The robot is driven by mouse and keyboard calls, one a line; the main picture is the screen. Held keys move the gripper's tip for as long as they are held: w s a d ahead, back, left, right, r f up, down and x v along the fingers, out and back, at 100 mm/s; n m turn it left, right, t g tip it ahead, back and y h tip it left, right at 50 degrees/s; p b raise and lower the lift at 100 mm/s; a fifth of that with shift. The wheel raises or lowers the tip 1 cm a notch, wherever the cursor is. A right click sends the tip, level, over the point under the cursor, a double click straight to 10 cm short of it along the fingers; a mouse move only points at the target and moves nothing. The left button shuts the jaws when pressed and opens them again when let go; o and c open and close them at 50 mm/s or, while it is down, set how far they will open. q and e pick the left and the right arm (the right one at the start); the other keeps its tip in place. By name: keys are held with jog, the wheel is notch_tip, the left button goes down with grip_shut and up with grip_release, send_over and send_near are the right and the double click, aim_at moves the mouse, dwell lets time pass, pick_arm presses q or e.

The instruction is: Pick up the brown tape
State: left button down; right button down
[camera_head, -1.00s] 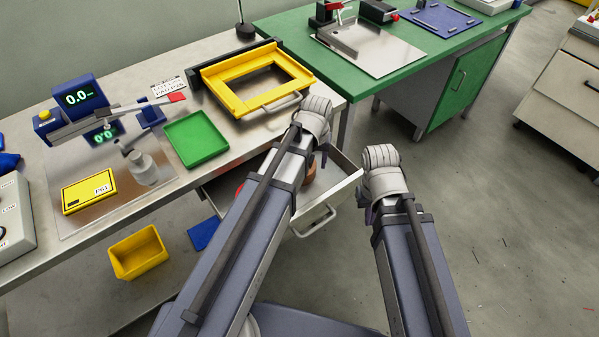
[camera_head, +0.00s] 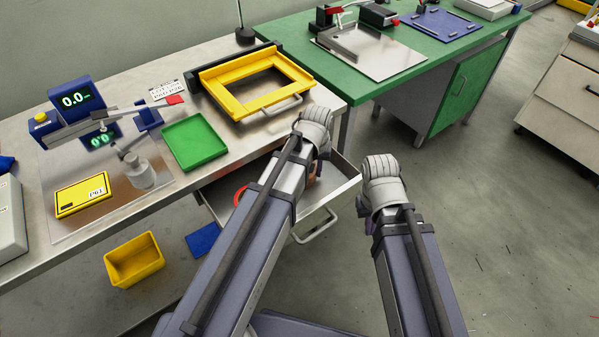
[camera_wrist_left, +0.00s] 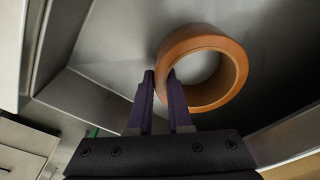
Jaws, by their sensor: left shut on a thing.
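The brown tape (camera_wrist_left: 236,70) is a thick ring in the left wrist view. My left gripper (camera_wrist_left: 161,78) is shut on the left part of its wall, one purple finger outside and the other at the ring's hole. The tape is over the grey metal inside of the open drawer (camera_wrist_left: 108,40); I cannot tell whether it touches the bottom. In the head view, a brown bit of the tape (camera_head: 312,179) shows beside my left arm, which hides the left fingers. My right gripper (camera_head: 364,206) is mostly hidden behind its own wrist, right of the drawer.
The drawer (camera_head: 335,190) is open below the metal bench (camera_head: 150,200), with a red ring (camera_head: 240,194) inside. A yellow frame (camera_head: 232,95) and green tray (camera_head: 196,140) are on the bench. A yellow bin (camera_head: 134,262) stands below. The floor at right is clear.

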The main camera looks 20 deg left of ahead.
dwell(0.7)
pick_arm(q)
notch_tip(320, 180, up, 10)
jog(key=p, duration=1)
